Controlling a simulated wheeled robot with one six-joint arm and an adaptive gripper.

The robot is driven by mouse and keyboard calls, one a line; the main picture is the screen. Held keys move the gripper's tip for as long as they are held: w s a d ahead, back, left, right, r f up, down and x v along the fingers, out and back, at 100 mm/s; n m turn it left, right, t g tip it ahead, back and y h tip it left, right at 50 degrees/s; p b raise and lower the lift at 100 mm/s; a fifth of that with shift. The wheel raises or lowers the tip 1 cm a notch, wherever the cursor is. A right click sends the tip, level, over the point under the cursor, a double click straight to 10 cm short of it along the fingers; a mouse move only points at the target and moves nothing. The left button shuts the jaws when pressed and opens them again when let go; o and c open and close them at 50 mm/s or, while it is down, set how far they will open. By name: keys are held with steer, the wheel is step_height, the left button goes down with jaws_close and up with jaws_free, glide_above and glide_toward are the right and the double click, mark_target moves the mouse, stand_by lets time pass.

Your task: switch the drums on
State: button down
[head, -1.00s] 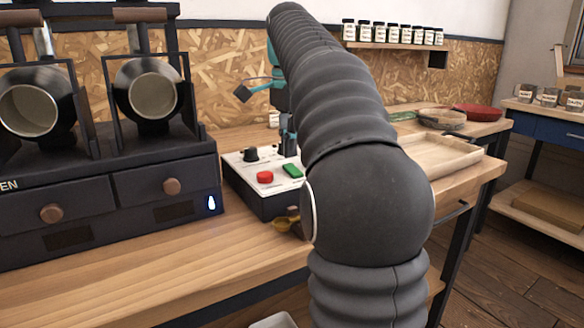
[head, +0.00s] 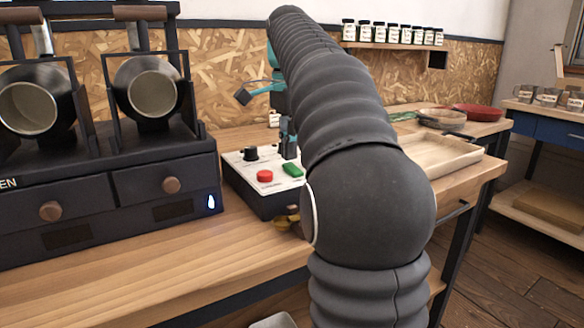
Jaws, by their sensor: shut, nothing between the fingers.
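Two dark metal drums, the left drum (head: 28,108) and the right drum (head: 154,94), sit in the black roaster (head: 110,200) at the left. A small control box (head: 262,204) with a pale top stands to the right of the roaster. It carries a black knob (head: 250,154), a red button (head: 265,176) and a green button (head: 293,171). My gripper (head: 288,155) is shut and empty, pointing down over the back part of the box, just behind the green button. I cannot tell whether its tips touch the box. My arm hides the box's right side.
A brass scoop (head: 287,219) lies against the box, partly hidden by my arm. A wooden tray (head: 440,160) lies on the bench to the right. The bench front at left is clear.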

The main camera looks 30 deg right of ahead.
mark_target(289, 164)
steer(key=shift+f+b, duration=0.45)
steer(key=shift+f, duration=0.35)
stand_by(0.4)
steer(key=shift+r, duration=0.15)
step_height(289, 164, up, 5)
steer(key=p, duration=0.5)
steer(key=shift+r, duration=0.9)
